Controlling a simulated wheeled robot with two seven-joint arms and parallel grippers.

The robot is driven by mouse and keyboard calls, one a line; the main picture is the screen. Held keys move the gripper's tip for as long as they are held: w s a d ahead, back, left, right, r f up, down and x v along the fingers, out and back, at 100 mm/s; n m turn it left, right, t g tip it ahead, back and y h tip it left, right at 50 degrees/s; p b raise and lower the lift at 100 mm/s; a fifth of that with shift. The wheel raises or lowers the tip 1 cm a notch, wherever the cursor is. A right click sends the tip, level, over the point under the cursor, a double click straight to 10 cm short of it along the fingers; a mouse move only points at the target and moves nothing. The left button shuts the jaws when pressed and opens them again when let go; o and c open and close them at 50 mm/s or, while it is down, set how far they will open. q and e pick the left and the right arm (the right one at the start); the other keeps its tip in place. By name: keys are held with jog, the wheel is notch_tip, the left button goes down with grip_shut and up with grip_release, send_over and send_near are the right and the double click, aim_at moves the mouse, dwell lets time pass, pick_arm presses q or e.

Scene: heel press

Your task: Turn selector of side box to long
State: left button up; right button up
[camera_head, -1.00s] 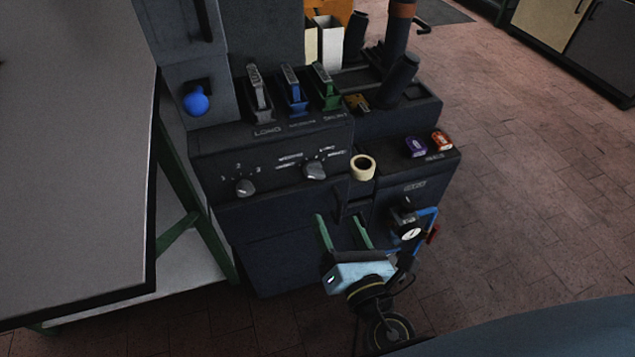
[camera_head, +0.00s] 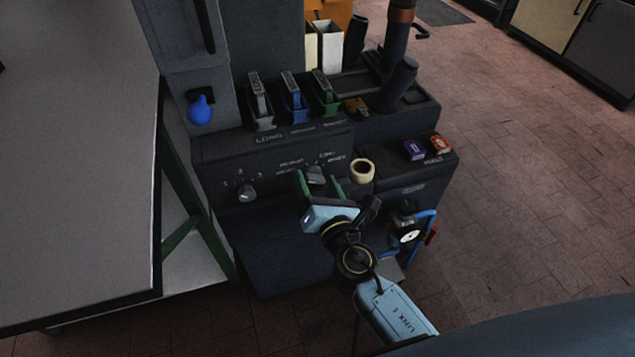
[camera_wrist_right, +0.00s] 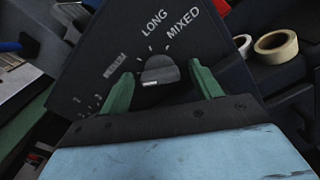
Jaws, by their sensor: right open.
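The side box (camera_head: 270,160) is a dark cabinet with a front panel of labels. Its grey selector knob (camera_head: 316,174) sits below printed labels. In the right wrist view the knob (camera_wrist_right: 158,70) has LONG and MIXED printed above it and a small blurred label to its left. I cannot tell for sure which label it points to. My right gripper (camera_head: 318,183) is open, with its green fingers on either side of the knob. In the right wrist view the fingers (camera_wrist_right: 160,77) straddle the knob, with gaps visible. My left gripper is not in view.
A second knob (camera_head: 246,193) with numbers is left on the panel. A tape roll (camera_head: 363,171) sits just right of the gripper. A gauge (camera_head: 408,236) with blue piping is lower right. A grey table (camera_head: 75,190) is at left.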

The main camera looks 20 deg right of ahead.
jog(key=c, duration=1)
